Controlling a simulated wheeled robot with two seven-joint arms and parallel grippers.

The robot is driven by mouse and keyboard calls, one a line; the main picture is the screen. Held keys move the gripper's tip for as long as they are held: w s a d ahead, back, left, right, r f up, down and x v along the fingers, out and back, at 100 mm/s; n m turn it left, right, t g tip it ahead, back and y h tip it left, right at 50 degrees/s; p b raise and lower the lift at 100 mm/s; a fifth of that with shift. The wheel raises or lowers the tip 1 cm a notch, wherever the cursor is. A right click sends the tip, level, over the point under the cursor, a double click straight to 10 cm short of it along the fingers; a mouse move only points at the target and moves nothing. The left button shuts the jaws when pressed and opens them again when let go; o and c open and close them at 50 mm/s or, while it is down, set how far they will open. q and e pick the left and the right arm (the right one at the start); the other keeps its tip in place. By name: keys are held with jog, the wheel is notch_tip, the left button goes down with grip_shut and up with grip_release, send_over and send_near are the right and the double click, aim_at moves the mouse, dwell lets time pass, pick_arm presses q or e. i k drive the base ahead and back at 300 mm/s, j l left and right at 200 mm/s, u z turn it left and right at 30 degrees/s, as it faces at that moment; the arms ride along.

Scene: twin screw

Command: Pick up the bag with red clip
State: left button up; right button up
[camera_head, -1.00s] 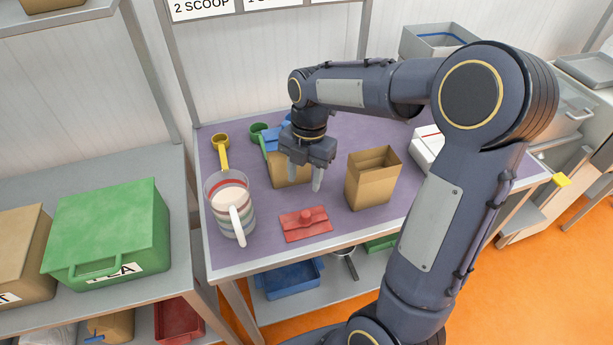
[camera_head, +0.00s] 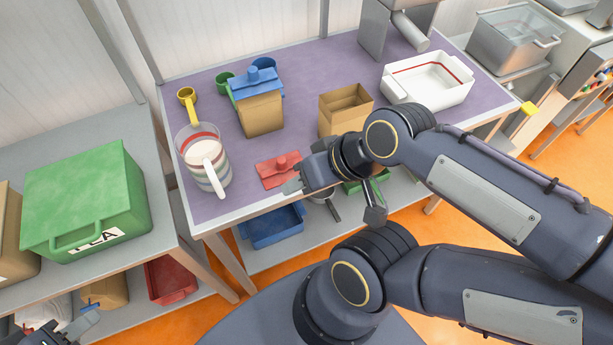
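A red clip (camera_head: 280,168) lies flat on the purple-topped bench, near its front edge. An open brown paper bag (camera_head: 345,106) stands upright behind it to the right, with no clip on it. Another brown bag (camera_head: 262,117) stands to the left with a blue clip (camera_head: 253,82) across its top. No bag with a red clip on it shows. My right gripper (camera_head: 303,184) is low at the red clip's right end, partly hidden by its wrist; its opening is unclear. My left gripper (camera_head: 84,320) shows only partly at the bottom left edge, away from the bench.
A striped measuring jug (camera_head: 207,165) stands at the bench's left, near a yellow scoop (camera_head: 189,103). A white tray (camera_head: 428,80) sits at the right. A green box (camera_head: 87,200) stands on the left table. The bench middle behind the open bag is clear.

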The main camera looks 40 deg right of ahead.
aim_at(343, 120)
jog(key=z, duration=1.65)
